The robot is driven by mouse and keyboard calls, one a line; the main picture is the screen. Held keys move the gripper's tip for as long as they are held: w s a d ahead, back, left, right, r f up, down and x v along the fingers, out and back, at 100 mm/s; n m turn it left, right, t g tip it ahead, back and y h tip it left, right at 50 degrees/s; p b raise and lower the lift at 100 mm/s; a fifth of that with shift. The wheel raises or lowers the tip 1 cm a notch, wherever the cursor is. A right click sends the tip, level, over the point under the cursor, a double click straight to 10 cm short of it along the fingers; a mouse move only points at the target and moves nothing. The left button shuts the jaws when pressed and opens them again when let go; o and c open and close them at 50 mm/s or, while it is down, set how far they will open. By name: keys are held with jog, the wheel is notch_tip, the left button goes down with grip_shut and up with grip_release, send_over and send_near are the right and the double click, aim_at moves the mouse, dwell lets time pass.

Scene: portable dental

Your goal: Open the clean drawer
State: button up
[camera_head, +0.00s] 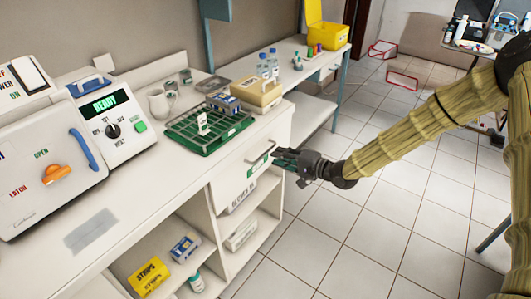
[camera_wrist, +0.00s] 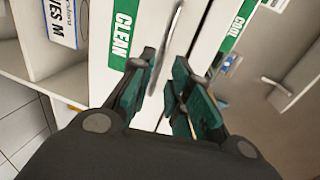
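The clean drawer (camera_head: 230,181) is a white front under the counter, and it looks shut. Its green CLEAN label (camera_wrist: 122,35) shows in the wrist view. A thin grey metal handle (camera_wrist: 177,25) runs along the front; it also shows in the head view (camera_head: 262,153). My gripper (camera_head: 281,160) is at the drawer front beside the handle. In the wrist view my gripper (camera_wrist: 164,62) is open, with teal finger pads on either side of the handle. I see a gap on both sides, so it does not look gripped.
Open shelves (camera_head: 205,254) with a yellow STRIPS box (camera_head: 149,278) lie below the counter. A green rack tray (camera_head: 203,133) and a beige box (camera_head: 257,94) stand on top. A white sterilizer (camera_head: 55,160) is at left. Tiled floor to the right of the drawer is clear.

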aim_at(266, 151)
jog(key=x, duration=0.6)
jog(key=shift+w+a+p, duration=0.15)
jog(key=shift+a+p, duration=0.15)
grip_shut()
